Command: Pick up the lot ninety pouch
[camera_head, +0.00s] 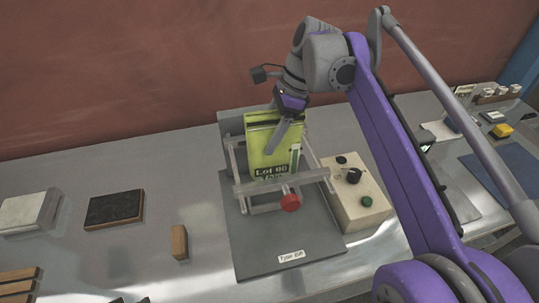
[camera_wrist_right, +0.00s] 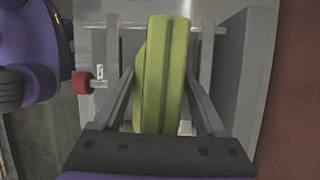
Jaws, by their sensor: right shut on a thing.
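The yellow-green pouch (camera_head: 266,142) marked "Lot 90" stands upright in the metal holding frame (camera_head: 252,187) of a grey stand, with the frame's front bar across its lower part. My right gripper (camera_head: 285,125) reaches down onto the pouch's top from above. In the right wrist view the pouch (camera_wrist_right: 163,85) lies between the two fingers of the right gripper (camera_wrist_right: 160,76), which is shut on it. The pouch's bottom is hidden behind the bar. My left gripper is not in view.
The stand's grey base plate (camera_head: 258,251) carries a label. A red knob (camera_head: 290,202) sticks out in front, and a beige control box (camera_head: 352,196) stands to the right. A dark block (camera_head: 114,209) and a wooden block (camera_head: 179,242) lie to the left. A red wall (camera_head: 130,65) is behind.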

